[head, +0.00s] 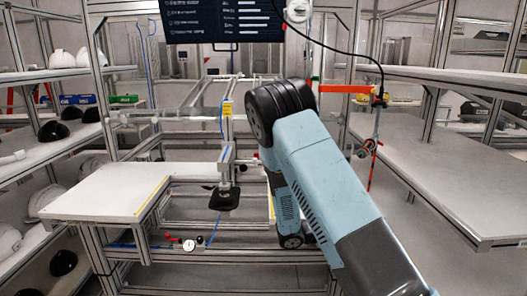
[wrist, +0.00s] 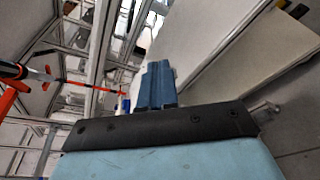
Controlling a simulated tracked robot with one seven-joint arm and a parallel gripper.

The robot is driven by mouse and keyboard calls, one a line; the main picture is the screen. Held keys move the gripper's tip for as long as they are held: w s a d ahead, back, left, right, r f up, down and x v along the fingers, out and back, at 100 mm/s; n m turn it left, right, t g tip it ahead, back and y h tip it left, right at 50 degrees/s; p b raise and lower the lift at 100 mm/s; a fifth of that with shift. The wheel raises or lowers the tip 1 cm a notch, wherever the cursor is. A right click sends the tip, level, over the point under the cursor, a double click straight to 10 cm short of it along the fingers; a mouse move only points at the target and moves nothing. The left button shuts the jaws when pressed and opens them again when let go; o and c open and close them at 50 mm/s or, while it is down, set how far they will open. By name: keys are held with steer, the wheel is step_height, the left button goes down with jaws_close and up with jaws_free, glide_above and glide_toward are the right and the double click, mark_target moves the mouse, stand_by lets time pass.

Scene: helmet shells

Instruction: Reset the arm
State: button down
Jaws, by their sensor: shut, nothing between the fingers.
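My gripper (wrist: 157,68) shows in the wrist view as two blue fingers side by side beyond a black bar. The fingers are shut with nothing between them. In the head view my light blue arm (head: 325,170) rises from the lower right to a black joint and then bends down. The gripper itself cannot be made out there; it is hidden behind the arm or too small to tell.
A metal-framed workbench with a white top (head: 105,190) stands left of the arm. A clamp fixture with a black pad (head: 224,198) stands at its right edge. A grey shelf (head: 440,185) is on the right. White helmet shells (head: 62,58) sit on the left rack.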

steer(key=s+a+r+m+t+y, duration=0.1)
steer(key=s+r+m+y, duration=0.3)
steer(key=s+r+y, duration=0.4)
steer(key=s+a+r+m+t+y, duration=0.1)
steer(key=s+a+r+m+y, duration=0.2)
steer(key=s+r, duration=1.8)
steer(key=r+m+y, duration=0.1)
steer(key=m+y, duration=0.1)
steer(key=y, duration=0.2)
steer(key=shift+a+r+t+y, duration=0.25)
steer(key=shift+a+t+y, duration=0.05)
steer(key=shift+t+y, duration=0.1)
